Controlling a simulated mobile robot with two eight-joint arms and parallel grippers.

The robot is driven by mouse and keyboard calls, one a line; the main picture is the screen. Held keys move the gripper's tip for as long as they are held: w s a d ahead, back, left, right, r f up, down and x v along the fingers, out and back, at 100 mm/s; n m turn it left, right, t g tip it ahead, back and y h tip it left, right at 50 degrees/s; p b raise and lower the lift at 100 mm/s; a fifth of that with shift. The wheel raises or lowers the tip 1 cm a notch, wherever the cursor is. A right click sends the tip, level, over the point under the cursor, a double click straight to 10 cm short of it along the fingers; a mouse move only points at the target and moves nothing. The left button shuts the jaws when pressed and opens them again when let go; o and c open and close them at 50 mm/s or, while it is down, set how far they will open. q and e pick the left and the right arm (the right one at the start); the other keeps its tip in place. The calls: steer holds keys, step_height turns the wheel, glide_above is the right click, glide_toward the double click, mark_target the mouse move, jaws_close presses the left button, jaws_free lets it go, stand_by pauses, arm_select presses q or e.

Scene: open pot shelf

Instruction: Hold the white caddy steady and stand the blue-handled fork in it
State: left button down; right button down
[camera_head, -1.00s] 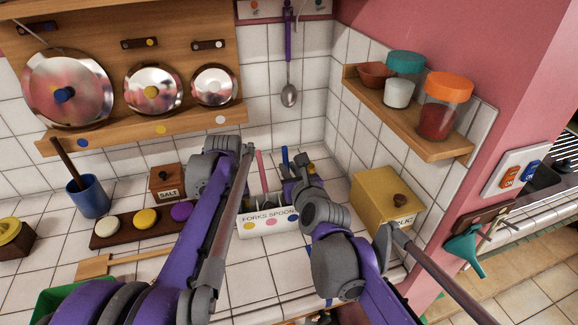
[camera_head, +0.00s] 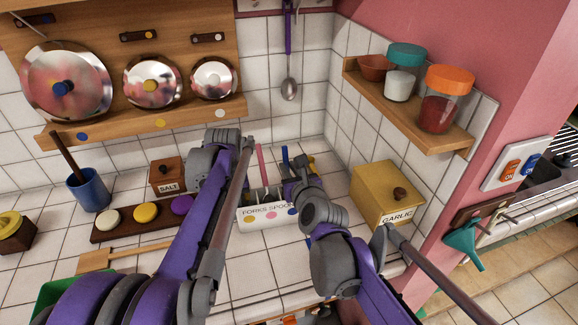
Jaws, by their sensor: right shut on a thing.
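The white caddy (camera_head: 268,223) stands on the tiled counter, with a FORKS SPOONS label and coloured dots on its front. A pink handle (camera_head: 262,165) stands up from it. The blue handle (camera_head: 285,158) of the fork shows upright at my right gripper (camera_head: 292,176), which is shut on it above the caddy's right part. The fork's lower end is hidden, so I cannot tell how deep it reaches. My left gripper (camera_head: 245,196) is at the caddy's left end, mostly hidden behind my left forearm; its jaws cannot be made out.
A yellow garlic box (camera_head: 380,197) stands right of the caddy. A salt box (camera_head: 167,178), a blue cup (camera_head: 89,190) and a dark board (camera_head: 125,228) with coloured discs are to the left. A wooden shelf (camera_head: 410,118) with jars overhangs at right. Some counter in front is clear.

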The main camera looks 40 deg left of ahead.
steer(key=c, duration=0.8)
jaws_free()
steer(key=shift+o, duration=0.2)
steer(key=v, duration=1.2)
steer(key=shift+w+r, duration=0.1)
arm_select(q)
steer(key=c, duration=1)
jaws_free()
steer(key=shift+o, duration=0.2)
step_height(320, 180, up, 12)
steer(key=shift+r, duration=0.1)
